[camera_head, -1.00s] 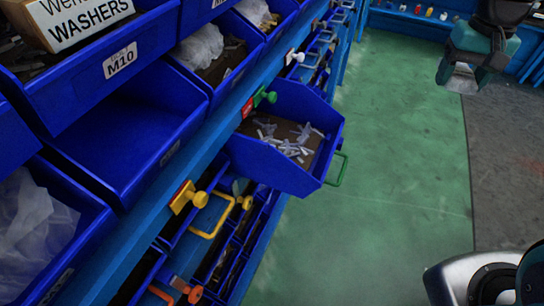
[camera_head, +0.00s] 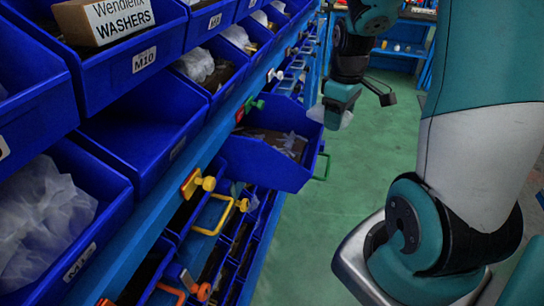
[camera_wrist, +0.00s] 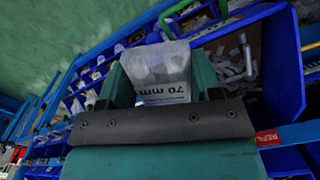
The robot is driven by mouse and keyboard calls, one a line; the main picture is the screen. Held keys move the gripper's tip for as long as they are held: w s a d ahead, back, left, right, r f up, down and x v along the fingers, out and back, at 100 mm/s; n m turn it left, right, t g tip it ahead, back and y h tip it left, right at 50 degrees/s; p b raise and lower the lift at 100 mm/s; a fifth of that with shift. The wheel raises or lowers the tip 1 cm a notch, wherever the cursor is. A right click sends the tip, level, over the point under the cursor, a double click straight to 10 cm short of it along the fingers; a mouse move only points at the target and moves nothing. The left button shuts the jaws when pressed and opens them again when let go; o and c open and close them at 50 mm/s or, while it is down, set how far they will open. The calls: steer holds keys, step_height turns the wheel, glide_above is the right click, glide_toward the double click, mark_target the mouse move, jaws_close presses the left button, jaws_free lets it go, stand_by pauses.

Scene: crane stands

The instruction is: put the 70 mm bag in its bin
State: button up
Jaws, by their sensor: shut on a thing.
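My gripper (camera_wrist: 160,76) is shut on a clear bag (camera_wrist: 163,92) of pale pieces. Its white label reads "70 mm" upside down in the wrist view. In the head view my gripper (camera_head: 338,108) hangs in the air to the right of a pulled-out blue drawer bin (camera_head: 262,172), with a bit of the bag (camera_head: 318,113) showing beside the fingers. That bin holds loose white pieces and has a green handle. In the wrist view the drawer bin (camera_wrist: 287,62) is to the right of the held bag. I can read no size label on it.
Rows of blue bins line the left, one labelled M10 (camera_head: 145,62) and holding a WASHERS box (camera_head: 105,20). An empty-looking blue bin (camera_head: 140,120) sits below it. Yellow knobs (camera_head: 205,183) and a yellow handle (camera_head: 213,215) stick out below. The green floor (camera_head: 345,190) is clear.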

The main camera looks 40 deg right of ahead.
steer(key=s+d+f+n+b, duration=0.1)
steer(key=s+d+f+n, duration=0.2)
steer(key=s+f, duration=0.15)
steer(key=n+p, duration=0.1)
steer(key=p, duration=0.3)
glide_above(286, 144)
steer(key=shift+s+d+r, duration=0.2)
steer(key=shift+r, duration=0.1)
steer(key=shift+w+a+f, duration=0.1)
steer(key=shift+w+a, duration=0.05)
steer(key=shift+f+p, duration=0.45)
steer(key=shift+f, duration=1.3)
steer(key=shift+f, duration=0.2)
steer(key=o, duration=1.1)
